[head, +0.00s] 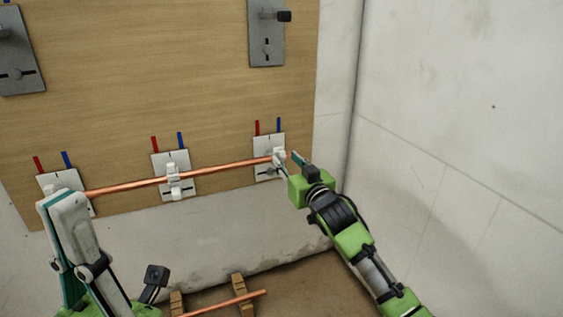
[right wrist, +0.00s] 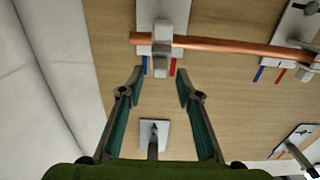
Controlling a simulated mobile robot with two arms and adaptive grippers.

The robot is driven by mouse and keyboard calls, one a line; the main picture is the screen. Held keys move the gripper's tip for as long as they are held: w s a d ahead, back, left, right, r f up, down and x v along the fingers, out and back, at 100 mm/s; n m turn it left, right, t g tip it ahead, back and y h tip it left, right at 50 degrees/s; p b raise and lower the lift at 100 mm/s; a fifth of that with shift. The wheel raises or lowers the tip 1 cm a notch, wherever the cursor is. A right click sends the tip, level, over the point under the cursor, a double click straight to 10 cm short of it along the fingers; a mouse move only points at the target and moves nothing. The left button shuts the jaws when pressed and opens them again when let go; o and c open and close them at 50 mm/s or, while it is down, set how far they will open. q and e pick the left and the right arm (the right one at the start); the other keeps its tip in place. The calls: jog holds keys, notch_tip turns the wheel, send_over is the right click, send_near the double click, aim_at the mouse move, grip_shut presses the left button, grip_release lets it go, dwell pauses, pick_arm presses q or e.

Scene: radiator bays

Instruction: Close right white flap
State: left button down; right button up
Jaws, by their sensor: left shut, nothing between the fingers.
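The right white flap (head: 279,155) is on the right white bracket (head: 262,172) at the right end of the copper pipe (head: 225,170). In the right wrist view the flap (right wrist: 162,50) shows at the pipe (right wrist: 230,46); I cannot tell how far it is closed. My right gripper (head: 290,166) is beside it in the head view. In the right wrist view that gripper (right wrist: 160,84) is open and empty, its fingertips apart and the flap just beyond them. My left gripper (head: 58,202) is shut and empty, and partly hides the left white bracket (head: 76,186).
A middle white bracket (head: 173,175) stands behind the pipe on the wooden board (head: 150,80). Grey brackets (head: 266,35) are higher up. A white side wall (head: 460,120) is close to my right arm. Another copper pipe (head: 225,304) lies on wooden supports (head: 243,290) below.

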aim_at(283, 156)
jog(key=shift+b+x, duration=0.75)
jog(key=shift+x, duration=1.45)
grip_shut()
